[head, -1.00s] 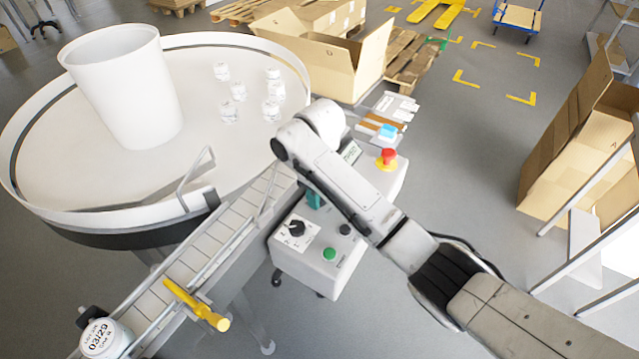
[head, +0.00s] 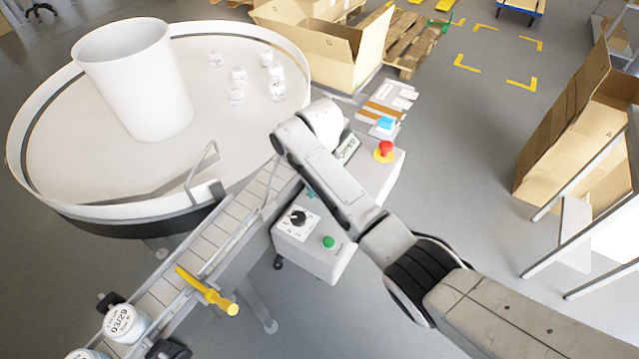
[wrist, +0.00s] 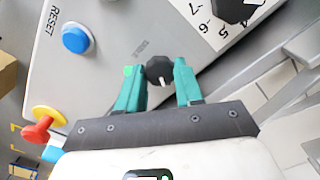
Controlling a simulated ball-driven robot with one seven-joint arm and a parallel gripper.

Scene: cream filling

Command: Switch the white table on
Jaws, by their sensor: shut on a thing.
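The white round table (head: 75,185) stands at the left in the head view. It bears a large white tub (head: 140,85) and several small white jars (head: 238,76). The control box (head: 355,190) stands beside it at the right. My gripper (wrist: 160,80) is over the box with its teal fingers shut on a small black knob (wrist: 160,72), whose white mark points down in the wrist view. A numbered black dial (wrist: 232,8) and a blue RESET button (wrist: 75,38) are nearby. In the head view my arm hides the knob and most of the gripper.
The box also carries a green button (head: 329,242) and a red stop button (head: 385,148). A conveyor (head: 185,260) with a yellow handle (head: 208,292) runs from the table to the lower left, with white jars (head: 125,322) at its end.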

